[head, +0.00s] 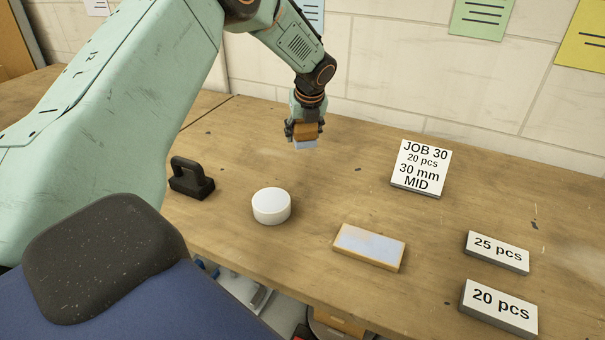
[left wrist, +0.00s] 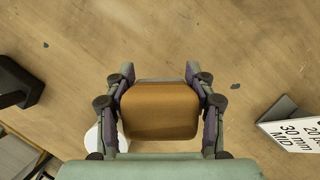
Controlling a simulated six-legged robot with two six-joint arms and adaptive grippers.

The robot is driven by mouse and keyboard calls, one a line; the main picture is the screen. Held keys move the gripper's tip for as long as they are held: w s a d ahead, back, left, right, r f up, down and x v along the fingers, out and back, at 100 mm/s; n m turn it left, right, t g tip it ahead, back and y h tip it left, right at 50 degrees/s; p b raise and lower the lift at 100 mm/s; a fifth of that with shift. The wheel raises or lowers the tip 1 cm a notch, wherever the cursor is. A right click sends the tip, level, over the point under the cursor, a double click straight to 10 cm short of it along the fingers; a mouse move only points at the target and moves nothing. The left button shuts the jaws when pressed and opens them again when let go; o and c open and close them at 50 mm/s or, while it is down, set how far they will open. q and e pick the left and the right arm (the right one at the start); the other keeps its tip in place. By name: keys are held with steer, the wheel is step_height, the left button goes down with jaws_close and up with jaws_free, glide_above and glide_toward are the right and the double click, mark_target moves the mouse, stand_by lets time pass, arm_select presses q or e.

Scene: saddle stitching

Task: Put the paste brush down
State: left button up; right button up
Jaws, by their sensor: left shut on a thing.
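The paste brush (head: 306,132) has an orange-brown wooden body with a pale blue-white lower edge. My left gripper (head: 304,128) is shut on it and holds it above the back part of the wooden table. In the left wrist view the brush's brown block (left wrist: 160,110) sits between the two fingers of the left gripper (left wrist: 160,100). Bare wood shows around it there. Whether the brush's lower edge touches the table is hard to tell. My right gripper is not in view.
On the table (head: 340,190) stand a black handled block (head: 190,179), a white round tub (head: 271,206), a wooden-edged pad with a pale top (head: 369,246), a JOB 30 sign (head: 420,167), and cards reading 25 pcs (head: 497,252) and 20 pcs (head: 499,306). Wood around the brush is clear.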

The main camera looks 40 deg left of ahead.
arm_select(q)
steer(key=r+m, duration=0.1)
steer(key=m+t, duration=0.1)
steer(key=m, duration=0.1)
glide_above(303, 165)
steer(key=s, duration=0.1)
steer(key=shift+h, duration=0.4)
steer(key=f, duration=0.3)
steer(key=d+f, duration=0.1)
steer(key=f, duration=0.1)
steer(key=shift+s+f, duration=0.1)
steer(key=shift+f, duration=0.1)
steer(key=shift+a+f+b, duration=0.1)
steer(key=shift+f+b, duration=0.2)
steer(key=shift+f, duration=0.3)
step_height(303, 165, down, 3)
steer(key=shift+r, duration=0.1)
steer(key=shift+f, duration=0.35)
steer(key=shift+f, duration=0.15)
steer(key=o, duration=0.9)
steer(key=shift+o, duration=1)
